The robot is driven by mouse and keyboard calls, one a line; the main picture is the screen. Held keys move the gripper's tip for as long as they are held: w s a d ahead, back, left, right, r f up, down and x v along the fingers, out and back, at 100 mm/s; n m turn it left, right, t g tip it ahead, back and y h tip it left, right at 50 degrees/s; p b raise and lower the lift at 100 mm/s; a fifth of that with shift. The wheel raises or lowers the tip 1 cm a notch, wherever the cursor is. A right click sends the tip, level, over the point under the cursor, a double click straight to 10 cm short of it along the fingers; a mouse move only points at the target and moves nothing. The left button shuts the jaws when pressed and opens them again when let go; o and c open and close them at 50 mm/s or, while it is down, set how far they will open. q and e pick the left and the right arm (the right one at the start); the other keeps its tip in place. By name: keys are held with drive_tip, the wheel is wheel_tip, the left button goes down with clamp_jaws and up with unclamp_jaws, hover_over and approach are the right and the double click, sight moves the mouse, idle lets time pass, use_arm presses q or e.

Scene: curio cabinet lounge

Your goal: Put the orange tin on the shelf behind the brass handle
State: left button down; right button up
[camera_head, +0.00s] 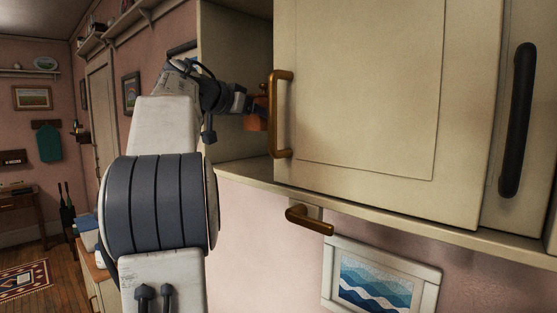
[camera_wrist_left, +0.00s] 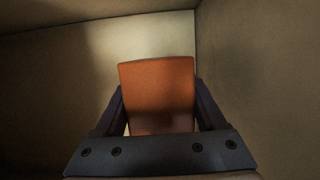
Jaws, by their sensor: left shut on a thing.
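The orange tin (camera_wrist_left: 158,92) is between the two fingers of my left gripper (camera_wrist_left: 160,108) in the left wrist view, and the gripper is shut on it. In the head view the tin (camera_head: 257,121) shows only in part, at the cabinet opening just left of the brass handle (camera_head: 273,115). My left gripper (camera_head: 247,105) reaches into the opening there. The brass handle is upright on the left edge of a cream door. The shelf floor (camera_head: 240,170) shows below the tin, with a gap between them in the head view. My right gripper is not in view.
The cream door (camera_head: 370,90) covers the cabinet's right part. A black handle (camera_head: 516,120) is on the panel to its right. Cabinet walls enclose the tin in the wrist view.

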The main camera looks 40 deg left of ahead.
sight(269, 163)
use_arm(q)
drive_tip(key=f, duration=0.2)
drive_tip(key=d+f, duration=0.1)
drive_tip(key=shift+w+f+b, duration=0.35)
drive_tip(key=shift+f+b, duration=0.05)
wheel_tip(269, 163, down, 4)
drive_tip(key=shift+r+b, duration=0.25)
drive_tip(key=shift+b, duration=0.2)
drive_tip(key=shift+f, duration=0.2)
drive_tip(key=shift+f, duration=0.1)
unclamp_jaws()
drive_tip(key=b+v, duration=0.1)
drive_tip(key=v, duration=1.1)
